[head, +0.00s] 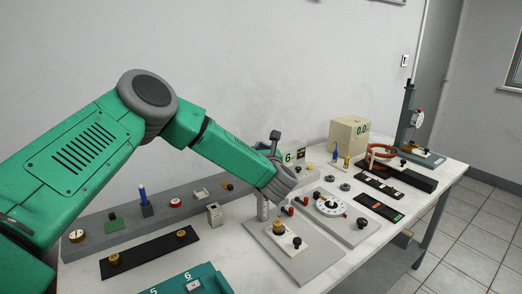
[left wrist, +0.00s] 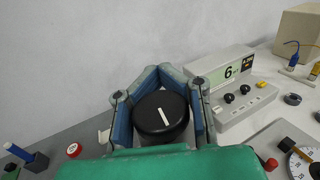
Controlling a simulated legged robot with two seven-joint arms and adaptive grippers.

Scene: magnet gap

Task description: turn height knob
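A round black knob (left wrist: 162,117) with a white line on its face sits between the fingers of my left gripper in the left wrist view. The line is tilted slightly from upright. The blue-lined fingers are spread on the knob's left and right sides; I cannot tell whether they touch it. In the head view my left gripper (head: 271,146) is partly hidden behind my wrist, and the knob cannot be made out there. A pale scaled post (head: 263,207) stands below my wrist on a grey base plate (head: 293,262). My right gripper is not in view.
A meter box reading 6 (head: 292,157) stands close to the right of my gripper. A white dial (head: 329,205), a beige box (head: 348,136) and a copper coil (head: 381,153) are further right. A teal box (head: 187,283) is at the front. The wall is behind.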

